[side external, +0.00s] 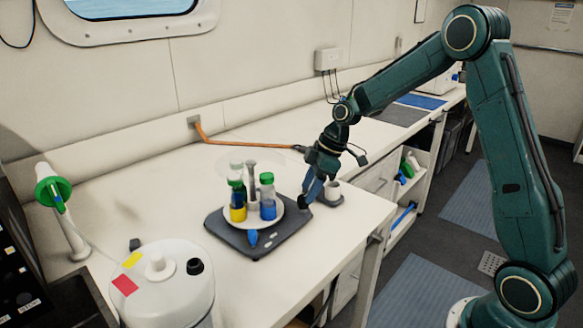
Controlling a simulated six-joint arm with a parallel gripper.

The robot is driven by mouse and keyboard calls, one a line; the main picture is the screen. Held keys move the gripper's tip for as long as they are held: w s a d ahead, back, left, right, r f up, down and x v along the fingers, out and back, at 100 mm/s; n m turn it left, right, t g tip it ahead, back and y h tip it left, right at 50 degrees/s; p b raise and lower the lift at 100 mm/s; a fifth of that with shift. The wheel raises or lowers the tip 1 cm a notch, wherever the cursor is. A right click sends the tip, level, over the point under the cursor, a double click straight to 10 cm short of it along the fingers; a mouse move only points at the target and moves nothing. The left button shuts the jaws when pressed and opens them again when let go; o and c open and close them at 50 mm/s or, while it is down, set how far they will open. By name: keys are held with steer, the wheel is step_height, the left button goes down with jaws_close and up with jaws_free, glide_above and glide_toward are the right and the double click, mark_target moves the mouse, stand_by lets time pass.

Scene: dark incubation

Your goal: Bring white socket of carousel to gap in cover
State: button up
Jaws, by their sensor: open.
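The carousel is a white round plate (275,222) on a dark grey square base (228,233) on the bench. It carries a bottle with yellow contents (238,213), a green-capped bottle with blue contents (268,208) and a grey central post (252,185). A faint clear shape behind the bottles may be the cover; its gap cannot be made out. I cannot pick out the white socket. A blue pointed piece (252,238) shows at the plate's front edge. My gripper (308,192) points down, open, beside the carousel's right edge. Whether it touches the plate cannot be told.
A small grey cup on a dark holder (330,194) stands close right of my gripper. An orange cable (240,142) runs from the wall toward my wrist. A white round container (165,285) stands at front left.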

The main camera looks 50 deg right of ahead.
mark_target(303, 202)
steer(key=shift+x, duration=1.4)
steer(key=shift+c, duration=0.4)
steer(key=c, duration=0.9)
